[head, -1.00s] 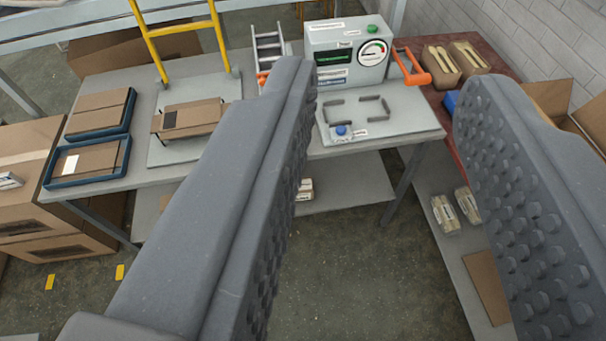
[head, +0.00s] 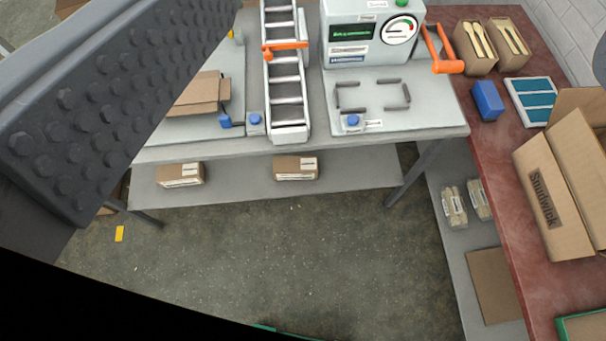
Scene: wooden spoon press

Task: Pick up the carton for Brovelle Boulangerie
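My gripper (head: 420,40) is open and empty; its studded left finger fills the upper left and only a sliver of the other finger shows at the right edge. Two small closed cartons with white labels lie on the lower shelf of the grey bench: a left carton (head: 181,175) and a middle carton (head: 296,168). Both are far beyond the fingers. A large open carton (head: 552,190) on the red table at right has a printed name that looks like "Southwick". I cannot read Brovelle Boulangerie on any carton.
The bench carries a press box (head: 372,35) with a dial and orange handle, a roller track (head: 285,80) and a flat carton (head: 203,92). Boxes of wooden spoons (head: 475,45) stand on the red table (head: 500,160).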

